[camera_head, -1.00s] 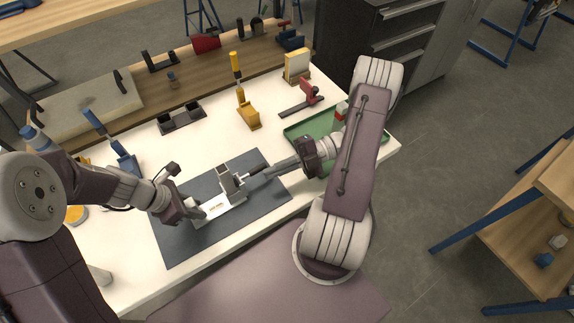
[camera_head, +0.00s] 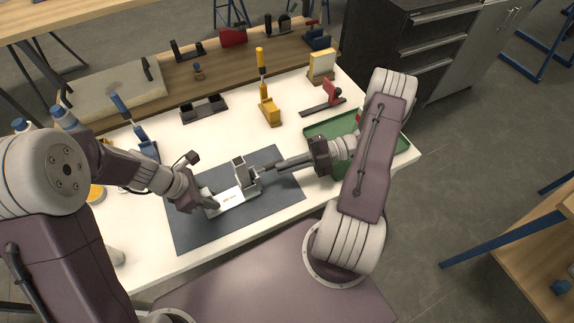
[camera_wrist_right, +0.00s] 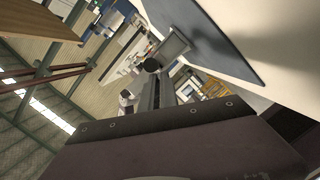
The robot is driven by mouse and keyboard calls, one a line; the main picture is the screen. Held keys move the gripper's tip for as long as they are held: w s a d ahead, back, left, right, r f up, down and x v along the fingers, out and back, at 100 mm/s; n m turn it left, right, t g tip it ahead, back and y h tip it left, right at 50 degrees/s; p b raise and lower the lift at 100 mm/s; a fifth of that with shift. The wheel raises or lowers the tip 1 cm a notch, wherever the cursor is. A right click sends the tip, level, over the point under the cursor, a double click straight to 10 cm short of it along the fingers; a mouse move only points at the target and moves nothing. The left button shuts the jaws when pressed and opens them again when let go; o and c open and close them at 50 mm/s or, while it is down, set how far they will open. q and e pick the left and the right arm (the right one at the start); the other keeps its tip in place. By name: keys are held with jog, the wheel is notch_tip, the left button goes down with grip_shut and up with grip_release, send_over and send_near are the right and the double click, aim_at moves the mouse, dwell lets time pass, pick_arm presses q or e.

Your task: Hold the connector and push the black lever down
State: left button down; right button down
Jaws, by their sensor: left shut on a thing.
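The connector (camera_head: 233,200) is a white base plate with an upright grey block (camera_head: 241,175) at its far end, lying on a dark mat. My left gripper (camera_head: 212,200) is shut on the connector at its near left end. The black lever (camera_head: 259,171) is a small dark piece at the right side of the grey block. My right gripper (camera_head: 270,168) reaches in from the right with its fingers together, its tips at the lever. In the right wrist view a round black end (camera_wrist_right: 152,65) shows by the grey block (camera_wrist_right: 172,50). Whether the tips touch the lever is unclear.
The dark mat (camera_head: 210,232) lies on the white table. A green tray (camera_head: 400,143) is at right, partly behind my right arm. A yellow-handled tool (camera_head: 268,108), red clamp (camera_head: 328,100), black holder (camera_head: 203,108) and blue tool (camera_head: 138,135) stand behind the mat.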

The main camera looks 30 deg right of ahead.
pick_arm(q)
jog(key=shift+f, duration=0.1)
pick_arm(e)
jog(key=s+d+r, duration=0.3)
jog(key=s+d, duration=0.2)
jog(key=d, duration=0.4)
jog(key=shift+s+d, duration=0.3)
jog(key=shift+d, duration=0.1)
pick_arm(q)
jog(key=c, duration=1)
grip_release()
